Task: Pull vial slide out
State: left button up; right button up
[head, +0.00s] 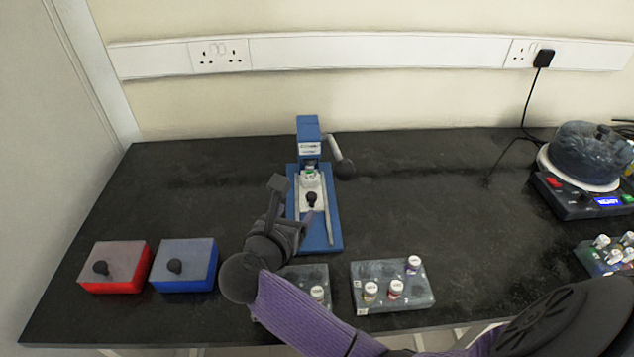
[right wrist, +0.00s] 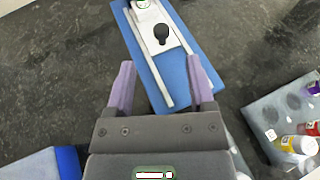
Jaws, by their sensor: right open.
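The vial slide (head: 313,187) is a pale plate with a black knob (head: 311,200), set between rails on the blue base of a press (head: 309,128). A vial with a green and white top (head: 309,171) sits at the slide's far end, under the press head. In the right wrist view, the slide (right wrist: 154,17) and the knob (right wrist: 161,34) lie ahead of the fingertips. My right gripper (head: 292,200) is open and empty, at the near left of the knob and apart from it; its fingers show in the right wrist view (right wrist: 163,80). My left gripper is not in view.
The press lever (head: 341,158) sticks out to the right. A red box (head: 115,284) and a blue box (head: 184,284) stand at left. Two grey racks, the right one (head: 415,298) holding vials, lie near the front edge. A round machine (head: 580,165) stands far right.

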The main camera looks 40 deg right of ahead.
aim_at(310, 197)
jog(key=shift+m, duration=0.3)
jog(key=b+x, duration=0.1)
jog(key=x, duration=0.3)
jog(key=f+b+x, duration=0.1)
jog(key=b+x, duration=0.1)
jog(key=x, duration=0.3)
jog(key=shift+s+a, duration=0.15)
jog(key=shift+s, duration=0.05)
jog(key=shift+w+d+f+g+y, duration=0.1)
jog(key=shift+w+d+g+y, duration=0.15)
jog(key=shift+d+g+y, duration=0.1)
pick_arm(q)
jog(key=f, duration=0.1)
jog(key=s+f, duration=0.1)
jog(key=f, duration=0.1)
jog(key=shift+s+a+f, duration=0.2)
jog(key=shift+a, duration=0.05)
pick_arm(e)
grip_shut()
jog(key=shift+a, duration=0.1)
